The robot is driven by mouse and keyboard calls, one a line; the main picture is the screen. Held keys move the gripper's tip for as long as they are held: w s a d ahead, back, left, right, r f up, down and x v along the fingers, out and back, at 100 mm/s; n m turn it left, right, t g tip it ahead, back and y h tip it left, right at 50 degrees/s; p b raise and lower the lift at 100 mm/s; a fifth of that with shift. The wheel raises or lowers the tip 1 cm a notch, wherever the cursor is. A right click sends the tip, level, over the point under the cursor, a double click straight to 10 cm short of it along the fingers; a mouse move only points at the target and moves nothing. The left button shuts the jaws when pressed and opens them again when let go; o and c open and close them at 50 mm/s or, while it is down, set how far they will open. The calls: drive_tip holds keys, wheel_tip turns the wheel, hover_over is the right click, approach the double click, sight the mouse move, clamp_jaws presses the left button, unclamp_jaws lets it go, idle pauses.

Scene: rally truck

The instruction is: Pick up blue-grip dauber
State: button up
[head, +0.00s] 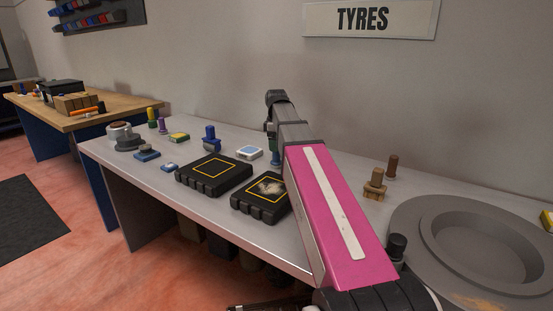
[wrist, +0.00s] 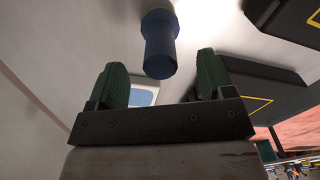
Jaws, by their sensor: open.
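The blue-grip dauber (head: 210,138) stands upright on the grey bench, behind the black boxes, in the head view. In the wrist view its dark blue grip (wrist: 160,52) shows in the gap between the fingers, apart from both. My gripper (wrist: 163,72) is open and empty, with green finger pads either side of that gap. Whether the grip is level with the pads in depth is unclear.
A white-and-blue box (head: 249,152) lies between dauber and gripper. Two black boxes with yellow outlines (head: 213,174) (head: 262,199) lie in front. A grey round tyre-like piece (head: 420,232) and brown-handled items (head: 376,184) are right. Small stamps and pads (head: 147,154) are left.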

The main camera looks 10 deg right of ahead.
wheel_tip(320, 180, down, 4)
drive_tip(key=shift+r, duration=0.2)
drive_tip(key=c, duration=1)
drive_tip(key=shift+r, duration=0.15)
drive_tip(key=shift+r, duration=0.55)
drive_tip(key=r, duration=0.3)
drive_tip(key=shift+s+a+r, duration=0.15)
drive_tip(key=shift+s+a, duration=0.2)
drive_tip(key=shift+a, duration=0.05)
drive_tip(key=s+a+r, duration=0.5)
drive_tip(key=a+r, duration=0.1)
drive_tip(key=a, duration=0.3)
drive_tip(key=shift+s+r, duration=0.15)
drive_tip(key=shift+s, duration=0.05)
